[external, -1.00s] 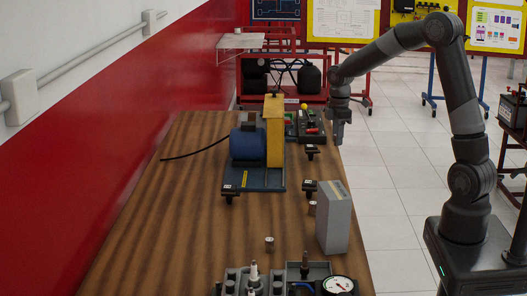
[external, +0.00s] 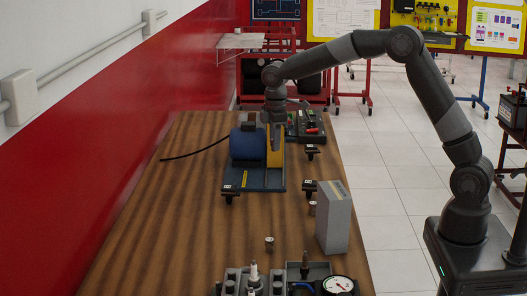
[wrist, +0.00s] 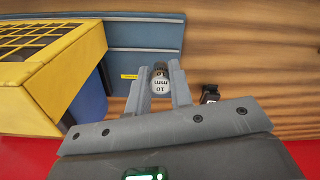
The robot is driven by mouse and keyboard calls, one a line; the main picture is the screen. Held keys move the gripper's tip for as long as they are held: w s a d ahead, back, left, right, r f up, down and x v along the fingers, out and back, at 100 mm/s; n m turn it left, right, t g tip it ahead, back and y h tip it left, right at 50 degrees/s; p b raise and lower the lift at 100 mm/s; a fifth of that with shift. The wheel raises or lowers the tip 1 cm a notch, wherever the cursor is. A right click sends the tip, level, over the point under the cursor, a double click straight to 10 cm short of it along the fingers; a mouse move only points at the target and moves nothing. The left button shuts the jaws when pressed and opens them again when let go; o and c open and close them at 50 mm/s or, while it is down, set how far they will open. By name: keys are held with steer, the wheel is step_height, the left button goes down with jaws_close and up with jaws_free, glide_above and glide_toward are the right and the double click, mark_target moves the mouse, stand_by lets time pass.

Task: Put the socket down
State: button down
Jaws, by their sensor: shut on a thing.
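The socket (wrist: 161,80) is a small metal cylinder marked "10 mm", seen between the two fingertips of my gripper (wrist: 158,84) in the wrist view. My gripper is shut on it. In the external view my gripper (external: 276,140) points down in front of the yellow guard of the blue motor unit, and I cannot make out the socket there. The wrist view shows the unit's blue base plate and the wooden table (external: 170,220) beyond the socket. Two similar small metal cylinders stand on the table, one (external: 269,243) near the middle and one (external: 312,208) beside a grey box.
The blue motor (external: 247,145) with its yellow guard (external: 275,158) stands close to my gripper. Small black stands (external: 229,197) sit around it. The grey box (external: 334,220) and a gauge (external: 338,285) are nearer the camera. The table's left side is mostly bare.

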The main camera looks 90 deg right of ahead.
steer(key=w+a, duration=1.1)
steer(key=a, duration=0.3)
glide_above(193, 249)
steer(key=f, duration=0.7)
steer(key=shift+s+d+f, duration=0.15)
steer(key=shift+d+f, duration=0.05)
steer(key=shift+f, duration=0.1)
steer(key=shift+a+f, duration=0.25)
steer(key=shift+a, duration=0.05)
steer(key=shift+f, duration=1.9)
steer(key=shift+f, duration=0.15)
steer(key=c, duration=1.3)
jaws_free()
